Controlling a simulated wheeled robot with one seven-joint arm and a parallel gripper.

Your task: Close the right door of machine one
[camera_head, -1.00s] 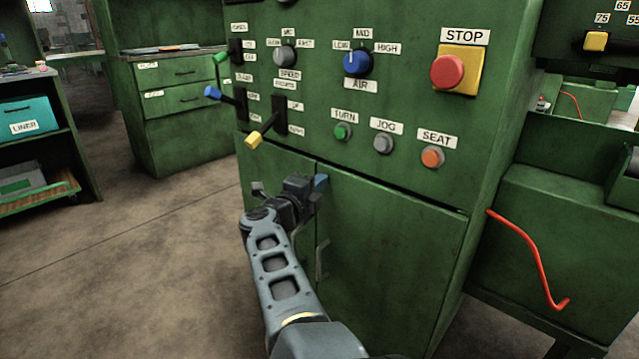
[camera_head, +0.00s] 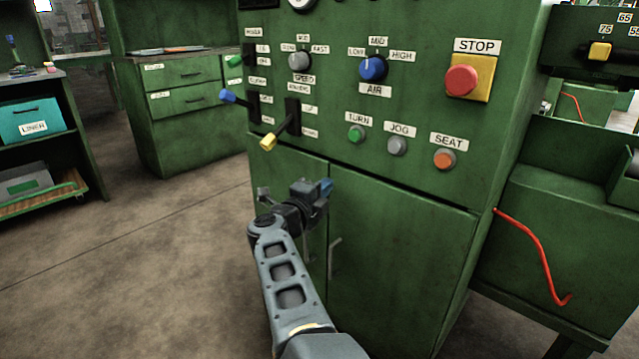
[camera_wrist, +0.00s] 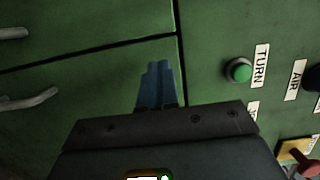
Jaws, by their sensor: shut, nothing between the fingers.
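The green machine has two lower doors under its control panel. The right door (camera_head: 400,262) lies about flush with the machine front, with a dark gap along its top edge; I cannot tell whether it is fully shut. Its bar handle (camera_head: 334,258) is at its left edge. The left door (camera_head: 285,180) is partly hidden behind my arm. My gripper (camera_head: 326,188) is shut and empty, in front of the upper left corner of the right door. In the wrist view, the blue fingertips (camera_wrist: 158,84) are together near the door seam, with two handles at the left.
The panel above holds a yellow-tipped lever (camera_head: 268,142), a green TURN button (camera_head: 356,134) and a red STOP button (camera_head: 461,81). A red bent rod (camera_head: 540,255) hangs at the right. A drawer cabinet (camera_head: 185,100) stands behind left. The floor at left is clear.

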